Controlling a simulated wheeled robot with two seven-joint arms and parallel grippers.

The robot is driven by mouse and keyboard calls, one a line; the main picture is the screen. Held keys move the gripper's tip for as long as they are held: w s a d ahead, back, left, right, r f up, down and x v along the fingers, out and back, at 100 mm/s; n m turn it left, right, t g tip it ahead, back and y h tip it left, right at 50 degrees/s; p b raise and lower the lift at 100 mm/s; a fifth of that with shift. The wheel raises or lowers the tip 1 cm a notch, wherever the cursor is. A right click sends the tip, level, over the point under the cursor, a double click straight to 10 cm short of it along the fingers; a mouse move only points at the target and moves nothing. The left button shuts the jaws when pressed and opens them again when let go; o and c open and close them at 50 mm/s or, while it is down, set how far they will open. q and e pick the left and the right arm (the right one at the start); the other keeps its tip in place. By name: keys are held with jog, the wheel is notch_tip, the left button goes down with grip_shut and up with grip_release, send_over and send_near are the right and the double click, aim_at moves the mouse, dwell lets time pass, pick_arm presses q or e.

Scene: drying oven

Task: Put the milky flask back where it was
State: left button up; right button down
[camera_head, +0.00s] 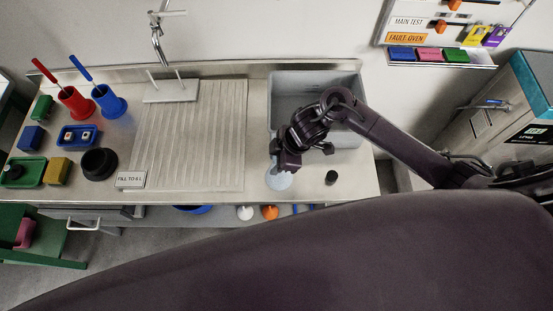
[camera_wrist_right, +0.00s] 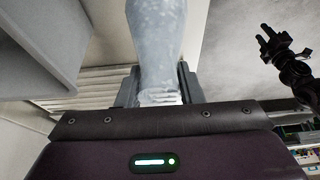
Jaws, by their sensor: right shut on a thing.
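The milky flask (camera_head: 279,179) is a pale, bluish-white vessel below my right gripper (camera_head: 284,166), near the front edge of the counter. In the right wrist view the flask (camera_wrist_right: 156,40) runs up from between the two fingers of my right gripper (camera_wrist_right: 158,92). The gripper is shut on its narrower part. I cannot tell whether the flask touches the counter. My left gripper does not show in the head view.
A grey sink basin (camera_head: 292,92) lies behind the gripper, and a small black cylinder (camera_head: 331,177) stands to its right. The ribbed drainboard (camera_head: 205,130) to the left is clear. A sign (camera_head: 131,180), a black bowl (camera_head: 98,163) and coloured holders stand farther left.

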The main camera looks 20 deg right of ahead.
jog(key=shift+f, duration=0.1)
jog(key=c, duration=1)
grip_release()
jog(key=shift+o, duration=0.2)
jog(key=v, duration=1.2)
